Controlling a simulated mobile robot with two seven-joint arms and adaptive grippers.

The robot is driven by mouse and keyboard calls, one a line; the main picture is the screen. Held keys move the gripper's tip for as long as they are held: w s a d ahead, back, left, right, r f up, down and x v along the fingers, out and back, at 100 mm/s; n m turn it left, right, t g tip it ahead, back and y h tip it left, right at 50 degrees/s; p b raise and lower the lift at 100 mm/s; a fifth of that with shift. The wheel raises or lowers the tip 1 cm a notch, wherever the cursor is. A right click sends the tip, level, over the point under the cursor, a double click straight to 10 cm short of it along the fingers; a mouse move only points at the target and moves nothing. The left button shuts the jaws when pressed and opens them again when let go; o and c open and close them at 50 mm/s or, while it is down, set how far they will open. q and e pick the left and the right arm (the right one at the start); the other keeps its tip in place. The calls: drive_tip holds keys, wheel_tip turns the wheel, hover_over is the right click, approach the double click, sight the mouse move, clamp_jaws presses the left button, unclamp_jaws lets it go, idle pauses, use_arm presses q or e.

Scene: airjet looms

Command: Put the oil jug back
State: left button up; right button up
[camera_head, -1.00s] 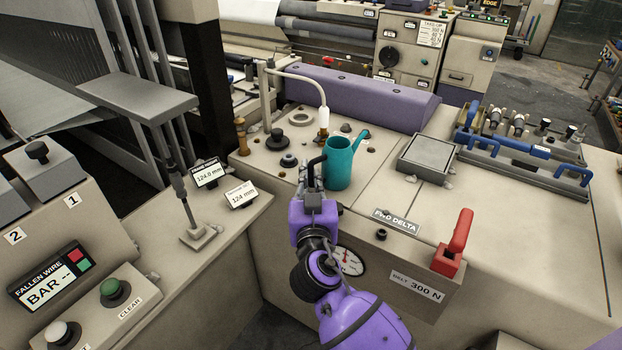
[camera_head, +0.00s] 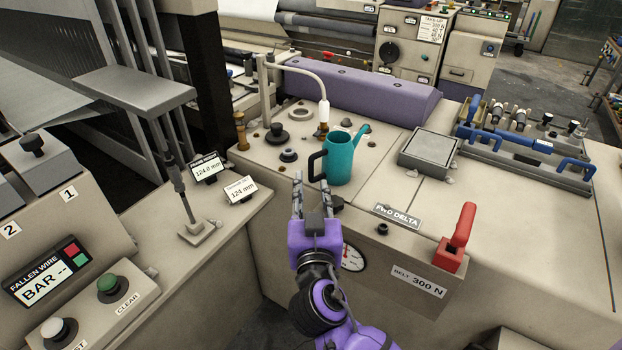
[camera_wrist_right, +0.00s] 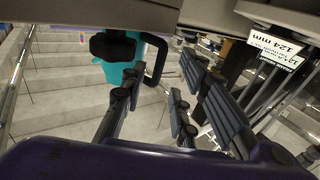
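The teal oil jug (camera_head: 339,160) stands upright on the beige machine top, its black handle (camera_head: 315,165) on the left and its spout to the right. The jug (camera_wrist_right: 122,72) also shows in the right wrist view, upside down, with its handle (camera_wrist_right: 157,58) beyond the fingers. My right gripper (camera_head: 311,195) is in front of the handle on the near side. Its fingers are spread and empty, apart from the handle. The open fingers also fill the middle of the wrist view (camera_wrist_right: 160,105). My left gripper is out of view.
A white-tipped curved tube (camera_head: 323,112) stands just behind the jug. Black knobs (camera_head: 277,134) are to its left and a grey square block (camera_head: 428,152) to its right. A red lever (camera_head: 457,240) rises at the front edge. A blue-handled rack (camera_head: 530,145) lies farther right.

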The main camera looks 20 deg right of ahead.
drive_tip(key=b+v, duration=0.1)
drive_tip(key=v, duration=0.4)
drive_tip(key=shift+s+a, duration=0.1)
drive_tip(key=shift+s, duration=0.3)
drive_tip(key=shift+f, duration=0.1)
drive_tip(key=s+d+f+n+g+y, duration=0.1)
drive_tip(key=s+f+g, duration=0.1)
drive_tip(key=s+f, duration=0.45)
drive_tip(key=s+f+n+g+y, duration=0.2)
drive_tip(key=s+f, duration=0.1)
drive_tip(key=f, duration=0.7)
drive_tip(key=s+d+f+n+g+y, duration=0.1)
drive_tip(key=s+f+g, duration=0.1)
drive_tip(key=s+f, duration=0.45)
drive_tip(key=s+d+f+g, duration=0.1)
drive_tip(key=s+f+g, duration=0.1)
drive_tip(key=s+f, duration=0.4)
drive_tip(key=s+d+f+g+y, duration=0.1)
drive_tip(key=s+f, duration=0.5)
drive_tip(key=s, duration=0.8)
drive_tip(key=shift+d+g+y, duration=0.2)
drive_tip(key=shift+g+y, duration=0.1)
drive_tip(key=shift+g, duration=0.3)
drive_tip(key=shift+f, duration=0.1)
